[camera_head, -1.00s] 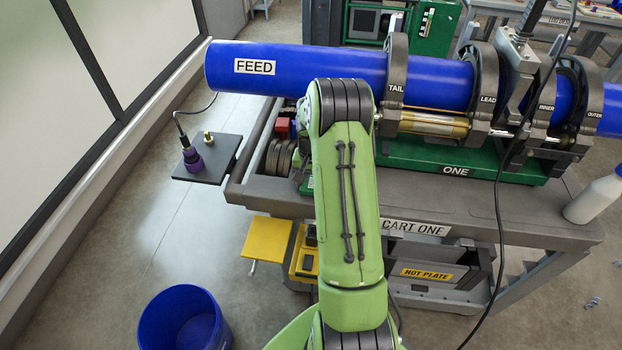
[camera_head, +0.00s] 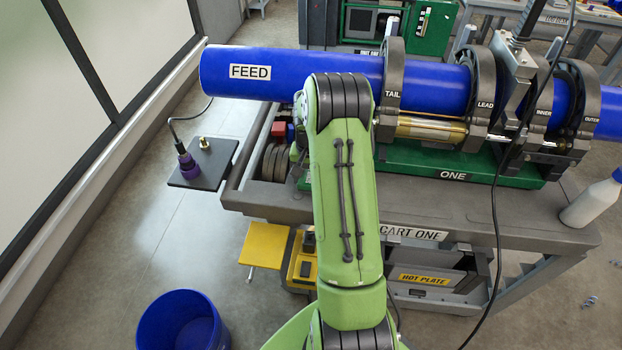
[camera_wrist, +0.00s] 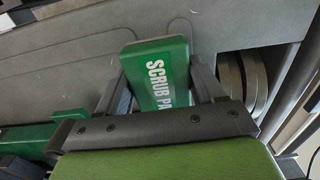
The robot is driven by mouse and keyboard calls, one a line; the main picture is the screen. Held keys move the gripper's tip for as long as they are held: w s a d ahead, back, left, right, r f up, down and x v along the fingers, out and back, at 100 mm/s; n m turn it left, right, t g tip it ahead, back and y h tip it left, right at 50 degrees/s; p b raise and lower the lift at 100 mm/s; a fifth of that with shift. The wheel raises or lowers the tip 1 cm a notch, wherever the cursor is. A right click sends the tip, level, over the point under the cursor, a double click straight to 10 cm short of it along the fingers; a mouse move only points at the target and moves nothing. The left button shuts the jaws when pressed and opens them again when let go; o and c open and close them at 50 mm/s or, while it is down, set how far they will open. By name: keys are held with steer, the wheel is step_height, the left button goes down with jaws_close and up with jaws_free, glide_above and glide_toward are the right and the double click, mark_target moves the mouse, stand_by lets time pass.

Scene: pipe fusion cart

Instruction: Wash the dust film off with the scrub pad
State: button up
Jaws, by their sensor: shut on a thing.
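A green scrub pad (camera_wrist: 158,72) with white lettering is between the fingers of my gripper (camera_wrist: 160,85) in the wrist view. The gripper is shut on it. A grey surface lies beyond the pad; I cannot tell whether the pad touches it. In the head view my green arm hides the gripper and the pad. The long blue pipe marked FEED (camera_head: 290,73) lies across the clamps of the cart. I cannot make out a dust film on it.
The clamps TAIL (camera_head: 392,75) and LEAD (camera_head: 482,95) stand on a green base marked ONE (camera_head: 440,165). A white bottle (camera_head: 592,200) stands at the cart's right. A blue bin (camera_head: 190,322) and a yellow flap (camera_head: 265,245) are lower left. A small dark shelf (camera_head: 205,163) juts out left.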

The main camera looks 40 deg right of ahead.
steer(key=shift+s+a+r+p, duration=0.1)
steer(key=shift+r+p, duration=0.05)
steer(key=shift+r, duration=0.2)
steer(key=shift+s+a+r+p, duration=0.1)
steer(key=shift+r+p, duration=0.05)
steer(key=shift+r, duration=0.2)
step_height(320, 180, up, 2)
steer(key=shift+w+d+r+p, duration=0.1)
steer(key=shift+w+d+p, duration=0.05)
steer(key=shift+p, duration=0.6)
steer(key=shift+r+p, duration=0.75)
steer(key=shift+r, duration=0.3)
